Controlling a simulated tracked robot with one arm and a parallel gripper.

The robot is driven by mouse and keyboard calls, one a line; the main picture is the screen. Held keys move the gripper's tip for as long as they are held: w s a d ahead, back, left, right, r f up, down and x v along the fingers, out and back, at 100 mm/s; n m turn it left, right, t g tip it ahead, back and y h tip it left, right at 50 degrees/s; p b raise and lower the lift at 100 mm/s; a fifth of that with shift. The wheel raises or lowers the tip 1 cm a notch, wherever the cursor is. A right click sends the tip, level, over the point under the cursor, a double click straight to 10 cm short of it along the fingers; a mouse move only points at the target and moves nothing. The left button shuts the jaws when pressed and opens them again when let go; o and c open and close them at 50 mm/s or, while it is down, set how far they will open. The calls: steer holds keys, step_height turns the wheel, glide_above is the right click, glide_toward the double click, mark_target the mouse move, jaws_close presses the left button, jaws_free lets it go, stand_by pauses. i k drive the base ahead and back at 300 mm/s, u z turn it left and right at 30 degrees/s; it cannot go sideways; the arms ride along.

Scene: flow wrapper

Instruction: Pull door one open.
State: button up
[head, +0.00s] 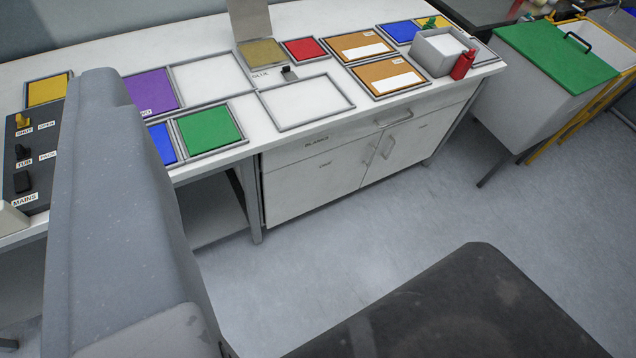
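Door one (310,187) is the left door of the white cabinet under the bench. A small label, apparently "ONE", is near its top. Its grey upright bar handle (368,156) is at its right edge, and the door looks shut. The right door (420,138) beside it also looks shut, with its own handle (387,147) close to the first one. My gripper does not show in this view. A large grey part of my own body fills the left, and a dark part, probably mine, fills the bottom right.
A drawer labelled "BLANKS" (345,143) sits above the doors, with a bar handle (394,117). A bench leg (247,200) stands just left of the cabinet. Grey floor (330,235) before the doors is clear. A green-lidded bin (555,58) stands to the right.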

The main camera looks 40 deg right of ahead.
mark_target(293, 189)
steer(key=k, duration=1.3)
steer(key=z, duration=0.65)
steer(key=i, duration=1.7)
